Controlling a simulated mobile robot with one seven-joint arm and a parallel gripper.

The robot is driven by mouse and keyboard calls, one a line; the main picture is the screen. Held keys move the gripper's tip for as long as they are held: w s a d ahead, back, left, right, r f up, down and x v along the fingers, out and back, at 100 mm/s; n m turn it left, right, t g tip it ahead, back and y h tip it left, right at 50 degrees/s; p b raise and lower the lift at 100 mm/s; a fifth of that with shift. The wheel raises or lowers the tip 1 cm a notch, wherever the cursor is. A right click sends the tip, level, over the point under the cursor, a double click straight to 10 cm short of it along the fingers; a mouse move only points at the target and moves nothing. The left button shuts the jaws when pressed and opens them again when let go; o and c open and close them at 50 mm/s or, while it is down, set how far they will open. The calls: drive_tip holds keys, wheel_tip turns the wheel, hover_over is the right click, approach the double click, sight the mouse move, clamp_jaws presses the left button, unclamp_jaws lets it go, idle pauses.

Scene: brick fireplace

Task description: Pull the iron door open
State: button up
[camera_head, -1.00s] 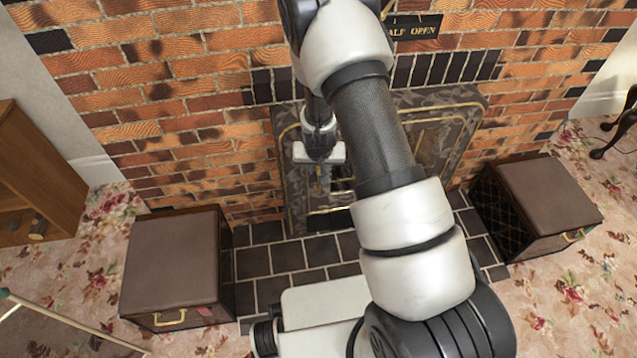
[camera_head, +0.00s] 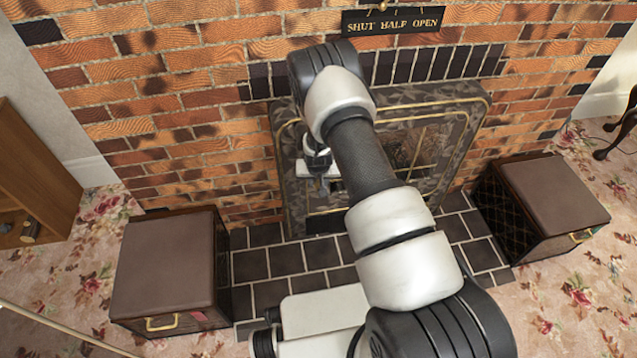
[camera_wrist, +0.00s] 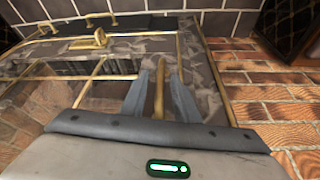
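The iron door (camera_head: 430,140) is a dark, mottled panel with brass trim, set in the fireplace surround (camera_head: 291,170). It appears closed, though my arm hides part of it. In the wrist view the glazed panel with brass bars (camera_wrist: 100,92) fills the middle. A slim brass handle (camera_wrist: 158,102) stands between my two grey fingers. My gripper (camera_wrist: 160,82) is open around the handle, with a small gap visible on each side. In the head view my gripper (camera_head: 323,184) is at the left part of the door front, partly hidden by my arm.
A brown box seat (camera_head: 165,265) stands on the left and another (camera_head: 555,195) on the right. Dark hearth tiles (camera_head: 270,262) lie between them. A "SHUT HALF OPEN" sign (camera_head: 393,21) hangs above. A brass knob (camera_wrist: 98,40) projects from the front.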

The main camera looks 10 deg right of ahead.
clamp_jaws()
